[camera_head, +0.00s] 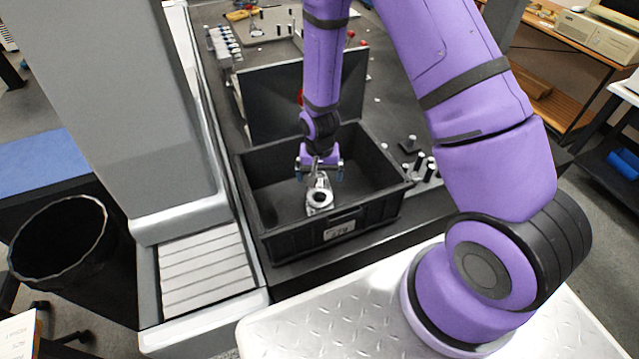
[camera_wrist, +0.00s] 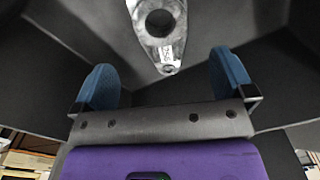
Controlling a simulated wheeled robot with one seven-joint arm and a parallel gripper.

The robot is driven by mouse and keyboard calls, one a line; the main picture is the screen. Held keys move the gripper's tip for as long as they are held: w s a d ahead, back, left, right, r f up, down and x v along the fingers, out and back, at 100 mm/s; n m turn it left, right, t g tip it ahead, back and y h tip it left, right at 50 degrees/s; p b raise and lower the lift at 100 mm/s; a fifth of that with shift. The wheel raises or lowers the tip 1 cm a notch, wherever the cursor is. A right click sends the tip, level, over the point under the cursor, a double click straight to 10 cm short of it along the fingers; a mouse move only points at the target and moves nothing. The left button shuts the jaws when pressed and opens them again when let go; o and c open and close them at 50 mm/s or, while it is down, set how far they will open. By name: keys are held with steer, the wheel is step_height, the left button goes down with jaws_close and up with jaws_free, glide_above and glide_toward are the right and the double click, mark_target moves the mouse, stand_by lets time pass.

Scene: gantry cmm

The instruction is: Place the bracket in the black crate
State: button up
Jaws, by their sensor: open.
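The black crate (camera_head: 293,243) stands open on the dark granite table, with a label on its front wall. The bracket (camera_head: 319,199), a grey metal piece with a round hole, is inside the crate, below my gripper. In the wrist view the bracket (camera_wrist: 158,30) shows beyond the fingertips, with its narrow end and a small tag toward me. My gripper (camera_head: 320,172) reaches down into the crate and is open. In the wrist view its blue finger pads (camera_wrist: 162,80) are wide apart with nothing between them. Whether the bracket lies flat on the crate floor is hard to tell.
A dark upright panel (camera_head: 275,100) stands right behind the crate. Small posts and fixtures (camera_head: 422,165) stand on the table to its right. A grey gantry column (camera_head: 130,110) rises to the left, near a black waste bin (camera_head: 60,245).

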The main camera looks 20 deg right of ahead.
steer(key=s+d+r+n+t, duration=0.1)
steer(key=s+d+r, duration=0.1)
steer(key=r, duration=1.3)
steer(key=s+d+r+n+t, duration=0.1)
steer(key=s+d+r+t, duration=0.1)
steer(key=r, duration=1.3)
steer(key=s+d+r+n+t, duration=0.2)
steer(key=s+d+r, duration=0.1)
steer(key=s+r, duration=1.2)
steer(key=s, duration=0.4)
steer(key=shift+r+n, duration=0.2)
steer(key=shift+n, duration=0.1)
